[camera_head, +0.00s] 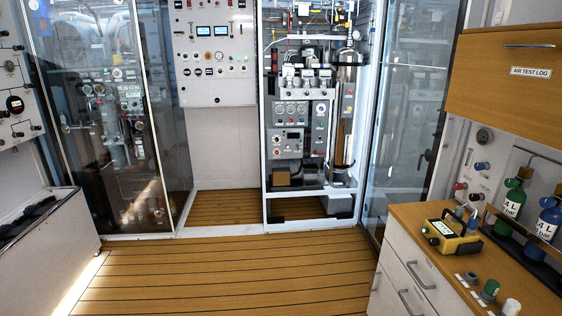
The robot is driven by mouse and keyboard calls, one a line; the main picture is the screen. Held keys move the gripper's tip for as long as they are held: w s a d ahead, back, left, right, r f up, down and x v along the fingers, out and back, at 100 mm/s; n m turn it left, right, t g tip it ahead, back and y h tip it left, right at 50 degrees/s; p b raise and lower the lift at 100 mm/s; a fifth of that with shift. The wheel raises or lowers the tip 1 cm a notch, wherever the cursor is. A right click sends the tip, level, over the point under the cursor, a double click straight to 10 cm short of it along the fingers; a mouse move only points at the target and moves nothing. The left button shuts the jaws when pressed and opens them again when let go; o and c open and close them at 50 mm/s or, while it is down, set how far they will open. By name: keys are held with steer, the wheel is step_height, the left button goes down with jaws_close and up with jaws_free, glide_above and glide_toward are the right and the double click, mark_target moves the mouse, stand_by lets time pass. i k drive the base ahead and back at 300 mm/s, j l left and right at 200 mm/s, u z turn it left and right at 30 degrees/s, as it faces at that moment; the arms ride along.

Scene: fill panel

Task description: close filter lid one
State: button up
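No lid marked as filter one can be told apart at this size. Inside the open cabinet (268,150) at the back centre stands a tall, shiny upright cylinder (345,110), perhaps a filter housing. Its top is small among pipes, and I cannot tell whether a lid there is open or closed. A grey control box (289,140) with round gauges is left of the cylinder. My gripper and arm are not in view.
The plank floor (220,275) is clear up to the cabinet. Glass doors (408,120) flank it. At right, a wooden-topped counter (425,212) holds a yellow device (452,238), green (512,200) and blue bottles (548,222) and small caps (489,289). A dark-topped bench (60,235) stands left.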

mark_target(286, 68)
steer(key=i, duration=3.75)
